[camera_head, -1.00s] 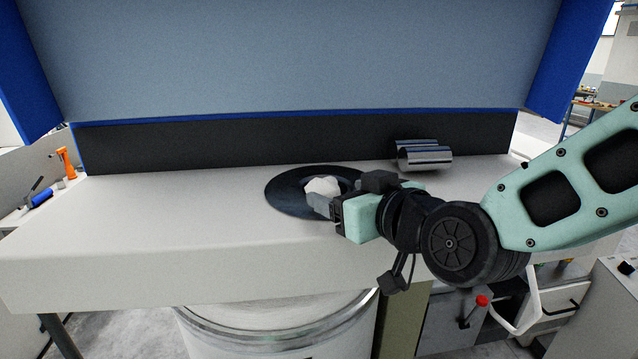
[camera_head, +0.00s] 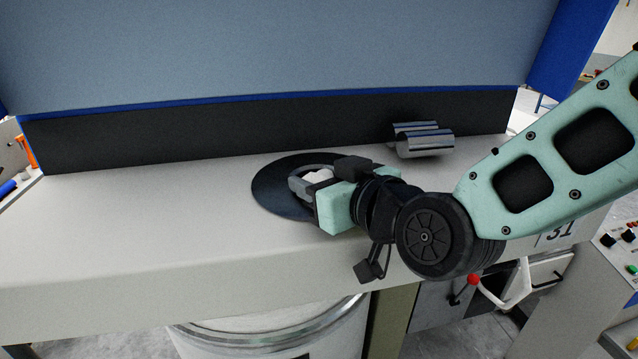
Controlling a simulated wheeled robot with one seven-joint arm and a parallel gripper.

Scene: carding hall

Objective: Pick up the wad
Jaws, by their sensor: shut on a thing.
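The wad (camera_head: 317,176) is a small white lump, seen between the jaws of my gripper (camera_head: 312,181). My gripper is shut on it, and the gripper body hides part of the wad. Both are over a dark round plate (camera_head: 273,193) set on the pale worktop. I cannot tell whether the wad touches the plate or is just above it.
Two shiny metal rollers (camera_head: 424,141) lie at the back right of the worktop (camera_head: 130,230), near the dark back panel (camera_head: 180,138). A metal can (camera_head: 290,330) stands below the front edge. The worktop's left side is clear.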

